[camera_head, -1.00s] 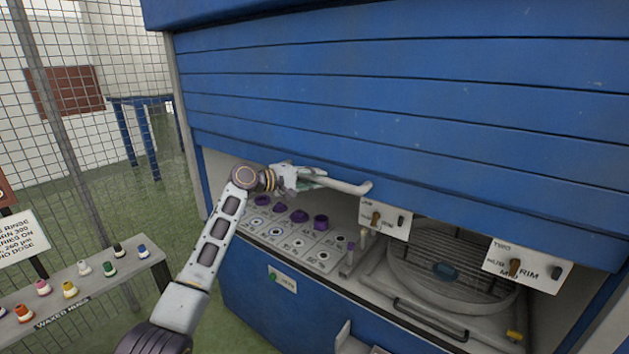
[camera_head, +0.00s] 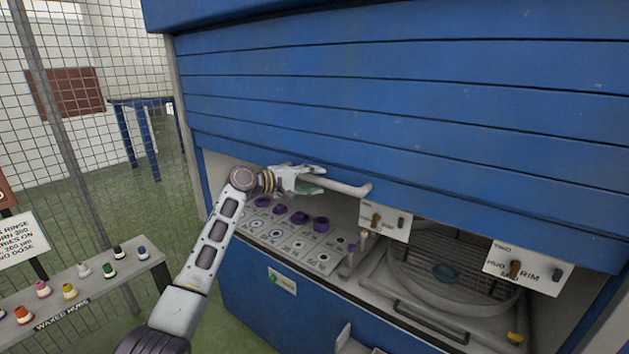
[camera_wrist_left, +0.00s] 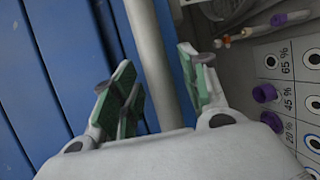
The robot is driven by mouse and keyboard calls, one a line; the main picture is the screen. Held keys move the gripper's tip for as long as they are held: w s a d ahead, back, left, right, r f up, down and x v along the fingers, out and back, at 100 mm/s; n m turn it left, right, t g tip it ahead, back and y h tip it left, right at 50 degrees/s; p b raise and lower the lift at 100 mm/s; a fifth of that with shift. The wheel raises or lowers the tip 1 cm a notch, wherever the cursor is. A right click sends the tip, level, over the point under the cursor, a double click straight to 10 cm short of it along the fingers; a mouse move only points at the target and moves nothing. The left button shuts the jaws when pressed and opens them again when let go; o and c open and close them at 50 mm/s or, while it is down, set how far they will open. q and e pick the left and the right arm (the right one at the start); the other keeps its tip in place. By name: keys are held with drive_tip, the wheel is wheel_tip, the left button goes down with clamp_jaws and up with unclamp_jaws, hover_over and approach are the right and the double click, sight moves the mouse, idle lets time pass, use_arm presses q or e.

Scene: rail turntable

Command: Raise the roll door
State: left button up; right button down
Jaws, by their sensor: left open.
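The blue slatted roll door (camera_head: 400,95) is partly up, its lower edge above the machine's work deck. A pale bar handle (camera_head: 345,187) runs along its lower edge. My left gripper (camera_head: 308,182) is at the left part of the handle. In the left wrist view the handle (camera_wrist_left: 152,60) passes between the two open green-padded fingers (camera_wrist_left: 160,95), and the door slats (camera_wrist_left: 65,70) lie to the left. A gap shows between the handle and the right finger. My right gripper is not in view.
Under the door are a deck with purple caps (camera_head: 299,217), a round basket (camera_head: 440,280) and hanging label plates (camera_head: 515,265). A shelf of coloured pegs (camera_head: 70,291) stands at lower left, with a wire mesh fence (camera_head: 90,130) behind it.

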use_arm(q)
drive_tip(key=v, duration=1.1)
drive_tip(key=shift+s+a, duration=0.2)
drive_tip(key=shift+a, duration=0.05)
drive_tip(key=shift+m, duration=0.3)
